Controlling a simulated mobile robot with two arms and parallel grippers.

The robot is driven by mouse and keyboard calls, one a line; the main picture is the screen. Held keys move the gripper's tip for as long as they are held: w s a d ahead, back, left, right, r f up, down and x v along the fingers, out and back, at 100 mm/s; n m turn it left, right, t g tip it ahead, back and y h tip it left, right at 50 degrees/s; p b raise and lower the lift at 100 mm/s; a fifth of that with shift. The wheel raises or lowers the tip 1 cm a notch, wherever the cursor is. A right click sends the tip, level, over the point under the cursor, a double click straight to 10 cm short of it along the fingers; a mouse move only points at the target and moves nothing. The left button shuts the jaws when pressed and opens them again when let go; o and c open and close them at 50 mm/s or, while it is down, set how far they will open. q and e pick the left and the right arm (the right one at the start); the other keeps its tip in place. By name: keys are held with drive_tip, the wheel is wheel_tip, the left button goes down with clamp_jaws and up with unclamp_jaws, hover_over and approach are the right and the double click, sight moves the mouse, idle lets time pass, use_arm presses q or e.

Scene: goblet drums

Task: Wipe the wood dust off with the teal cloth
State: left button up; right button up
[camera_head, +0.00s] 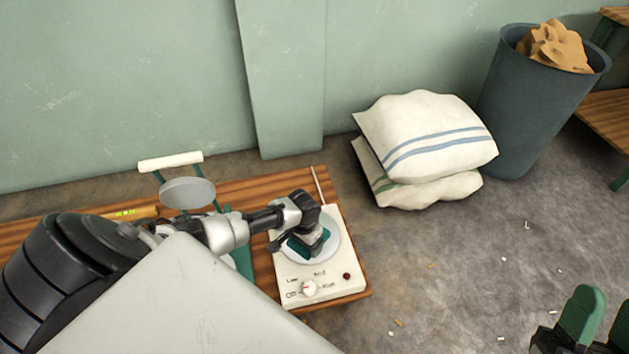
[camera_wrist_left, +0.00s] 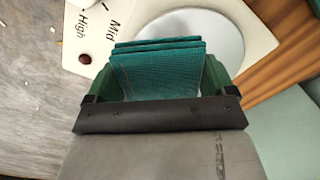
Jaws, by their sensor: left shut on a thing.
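My left gripper (camera_head: 312,236) is shut on the folded teal cloth (camera_wrist_left: 160,68), which sits between its green fingers. In the head view the cloth (camera_head: 298,246) is partly hidden by the gripper. It is over or on the round pale plate (camera_head: 329,231) of a cream-coloured device (camera_head: 330,288); I cannot tell if it touches. The plate also shows in the left wrist view (camera_wrist_left: 228,38), looking clean where bare. I cannot make out wood dust on it. My right gripper (camera_head: 606,308) is at the lower right edge, partly cut off, its green fingers apart and empty.
The device, with a dial (camera_head: 309,288), stands on a wooden bench (camera_head: 357,298). A white-handled object (camera_head: 170,162) stands behind my left arm. Two stacked sacks (camera_head: 425,140) and a dark bin (camera_head: 540,105) stand on the floor by the wall. Small pale scraps litter the open floor.

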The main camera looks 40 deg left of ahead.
use_arm(q)
drive_tip(key=shift+r+p, duration=0.6)
drive_tip(key=shift+p, duration=0.05)
drive_tip(key=shift+r, duration=0.25)
drive_tip(key=shift+r+p, duration=0.15)
drive_tip(key=shift+p, duration=0.3)
use_arm(e)
drive_tip(key=w+f+g+h, duration=0.2)
drive_tip(key=w+f+g, duration=0.2)
drive_tip(key=f+g, duration=0.1)
drive_tip(key=shift+f+g+h, duration=0.3)
drive_tip(key=shift+f+g, duration=0.1)
drive_tip(key=shift+g, duration=0.2)
drive_tip(key=shift+d, duration=0.1)
